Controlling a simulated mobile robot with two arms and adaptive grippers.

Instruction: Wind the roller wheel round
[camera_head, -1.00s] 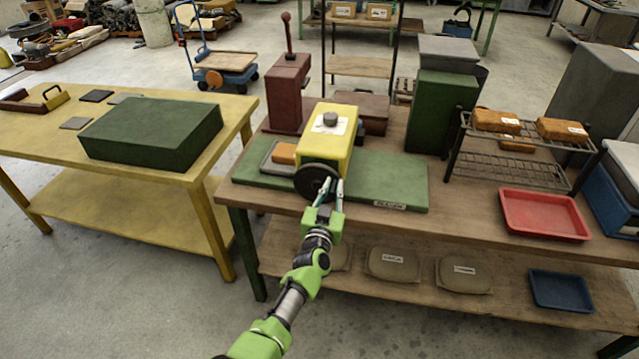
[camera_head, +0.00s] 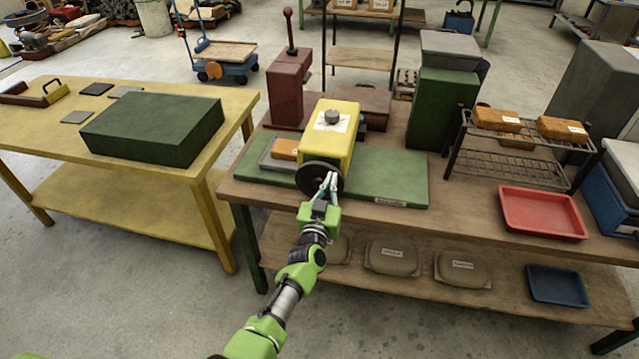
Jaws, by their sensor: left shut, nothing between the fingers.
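The yellow roller machine (camera_head: 341,151) stands on a green base plate (camera_head: 390,170) on the wooden bench. Its black roller wheel (camera_head: 310,177) is on the front face, toward me. My left gripper (camera_head: 330,176) is shut, with its fingertips in front of the wheel's right part. The fingers hide part of the wheel, and I cannot tell whether they touch it. A grey knob and a white label are on top of the machine. A grey tray with an orange block (camera_head: 285,149) sits left of the machine. My right gripper is not in view.
A red tray (camera_head: 541,213) and a wire rack (camera_head: 480,165) with orange blocks are at the right. A dark red press (camera_head: 287,95) and a green box (camera_head: 440,110) stand behind. A yellow table (camera_head: 60,150) is left, past a gap. Packs lie on the lower shelf.

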